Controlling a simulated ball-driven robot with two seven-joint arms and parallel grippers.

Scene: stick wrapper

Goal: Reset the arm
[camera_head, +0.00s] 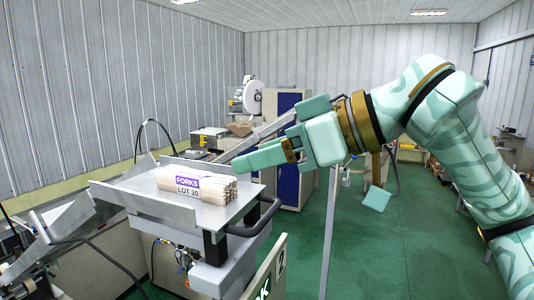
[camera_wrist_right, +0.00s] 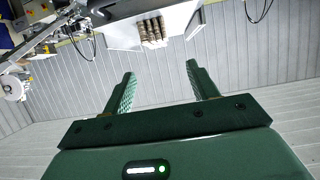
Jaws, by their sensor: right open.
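My right arm comes in from the right in the head view. Its right gripper (camera_head: 262,153) is in the air, beyond and to the right of the metal tray. In the right wrist view the right gripper (camera_wrist_right: 160,85) has its two fingers wide apart with nothing between them. A bundle of sticks with a "FORKS LOT 30" label (camera_head: 188,187) lies on the flat metal tray (camera_head: 130,200). The stick ends (camera_wrist_right: 152,30) also show at the top of the right wrist view, apart from the fingers. My left gripper is not in view.
The tray has a black handle (camera_head: 262,218) on its right side. A machine with a white reel (camera_head: 252,95) and a blue-panelled cabinet (camera_head: 290,140) stand behind. Green floor (camera_head: 350,250) is open under my right arm. A sloping metal rail stands at the lower left.

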